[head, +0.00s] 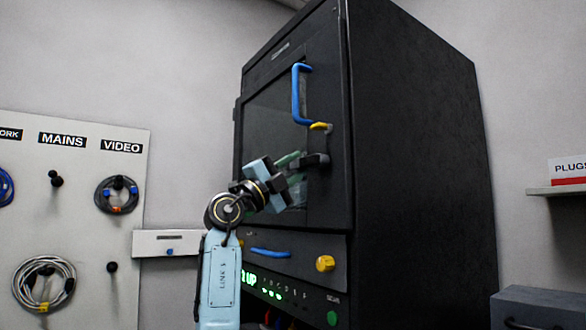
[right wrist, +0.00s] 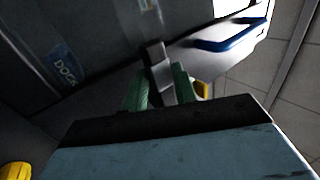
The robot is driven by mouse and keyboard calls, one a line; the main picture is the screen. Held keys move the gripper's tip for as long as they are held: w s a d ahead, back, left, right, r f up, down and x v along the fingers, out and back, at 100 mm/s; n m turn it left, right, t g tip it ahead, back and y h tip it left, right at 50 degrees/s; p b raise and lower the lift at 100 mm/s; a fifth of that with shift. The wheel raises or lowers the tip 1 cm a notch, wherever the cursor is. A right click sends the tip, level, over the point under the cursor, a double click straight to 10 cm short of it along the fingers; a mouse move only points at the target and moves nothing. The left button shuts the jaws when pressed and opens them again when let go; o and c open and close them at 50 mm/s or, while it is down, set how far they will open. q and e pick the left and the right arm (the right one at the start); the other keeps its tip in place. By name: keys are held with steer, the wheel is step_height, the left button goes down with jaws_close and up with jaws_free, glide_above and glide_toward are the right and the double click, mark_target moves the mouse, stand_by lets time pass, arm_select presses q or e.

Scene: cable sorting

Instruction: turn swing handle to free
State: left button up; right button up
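The tall black cabinet (head: 420,130) has a glass-fronted door (head: 262,115). A blue pull handle (head: 297,95) is on its upper right, with a small yellow piece (head: 320,127) below it. A short dark lever (head: 316,160), which looks like the swing handle, sits just under the yellow piece. My right gripper (head: 292,162) is at this lever, coming from the left. In the right wrist view, its green fingers (right wrist: 160,88) stand on either side of the grey lever (right wrist: 158,58); whether they press on it is unclear. My left gripper is out of view.
Below the door are a blue drawer handle (head: 270,252), a yellow knob (head: 325,263) and a green-lit display (head: 262,285). A pegboard (head: 80,220) with hung cables stands left. A shelf with a PLUGS sign (head: 568,170) and a grey box (head: 540,308) are right.

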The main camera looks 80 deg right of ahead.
steer(key=shift+o, duration=1.1)
steer(key=shift+w+a+f, duration=0.1)
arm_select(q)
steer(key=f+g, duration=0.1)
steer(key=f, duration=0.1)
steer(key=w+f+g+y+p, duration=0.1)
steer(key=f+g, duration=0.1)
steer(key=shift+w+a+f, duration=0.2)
arm_select(e)
steer(key=v, duration=1.3)
